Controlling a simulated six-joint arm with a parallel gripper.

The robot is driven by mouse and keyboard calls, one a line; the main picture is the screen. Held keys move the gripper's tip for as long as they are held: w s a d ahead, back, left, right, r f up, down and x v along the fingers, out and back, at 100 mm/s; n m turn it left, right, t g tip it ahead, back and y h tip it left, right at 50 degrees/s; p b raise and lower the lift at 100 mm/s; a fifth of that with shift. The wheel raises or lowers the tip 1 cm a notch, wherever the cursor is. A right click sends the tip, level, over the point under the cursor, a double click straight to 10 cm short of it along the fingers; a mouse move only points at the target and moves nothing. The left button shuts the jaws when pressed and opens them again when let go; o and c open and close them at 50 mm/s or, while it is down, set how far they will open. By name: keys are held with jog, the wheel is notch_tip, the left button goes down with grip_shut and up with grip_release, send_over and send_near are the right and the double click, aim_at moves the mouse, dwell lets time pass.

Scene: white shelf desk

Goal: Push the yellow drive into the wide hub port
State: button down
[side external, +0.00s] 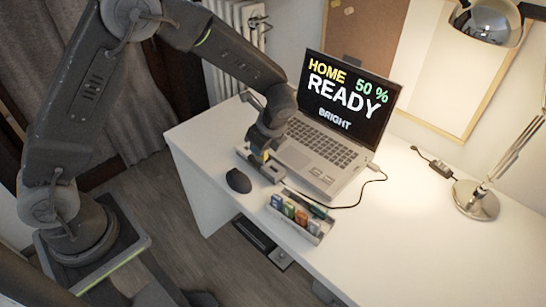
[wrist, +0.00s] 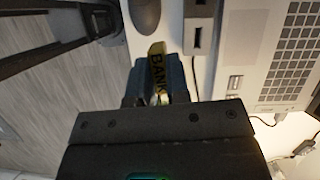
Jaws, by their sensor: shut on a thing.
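The yellow drive (wrist: 157,62), with dark lettering on its side, stands between the fingers of my gripper (wrist: 160,80), which is shut on it. The drive's free end points up in the wrist view. In the side view my gripper (side external: 261,156) is low over the front left of the desk, and only a little yellow shows there. The grey hub (wrist: 202,12) is above and right of the drive in the wrist view. A dark wide port (wrist: 197,38) shows on its near face. The drive is apart from the port, to its left.
A dark mouse (side external: 238,181) lies near the desk's front edge. A tray (side external: 290,224) of several coloured drives stands to its right. An open laptop (side external: 322,158) with a cable is behind. A lamp (side external: 476,199) stands at right; the desk's right front is clear.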

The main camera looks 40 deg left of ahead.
jog(key=shift+a+f+n+g, duration=0.15)
jog(key=shift+n+g, duration=0.25)
jog(key=shift+n, duration=0.8)
jog(key=n, duration=0.1)
jog(key=n+g, duration=0.1)
jog(key=n, duration=0.1)
jog(key=n+g+h, duration=0.1)
jog(key=n, duration=0.1)
jog(key=shift+f, duration=0.25)
jog(key=n, duration=0.2)
jog(key=n+h, duration=0.1)
jog(key=n, duration=0.1)
jog(key=n+g+h, duration=0.1)
jog(key=n, duration=0.1)
jog(key=shift+w+d+f, duration=0.15)
jog(key=shift+w+d, duration=0.05)
jog(key=shift+w, duration=0.15)
jog(key=w+n+t+h, duration=0.1)
jog(key=n+h, duration=0.1)
jog(key=n, duration=0.5)
jog(key=w+a+n+t+h, duration=0.1)
jog(key=w+n+h, duration=0.1)
jog(key=n, duration=0.5)
jog(key=w+n+t+h, duration=0.2)
jog(key=n, duration=0.5)
jog(key=shift+a+r, duration=0.25)
jog(key=shift+r, duration=0.05)
jog(key=shift+f, duration=2.9)
jog(key=shift+f, duration=1.6)
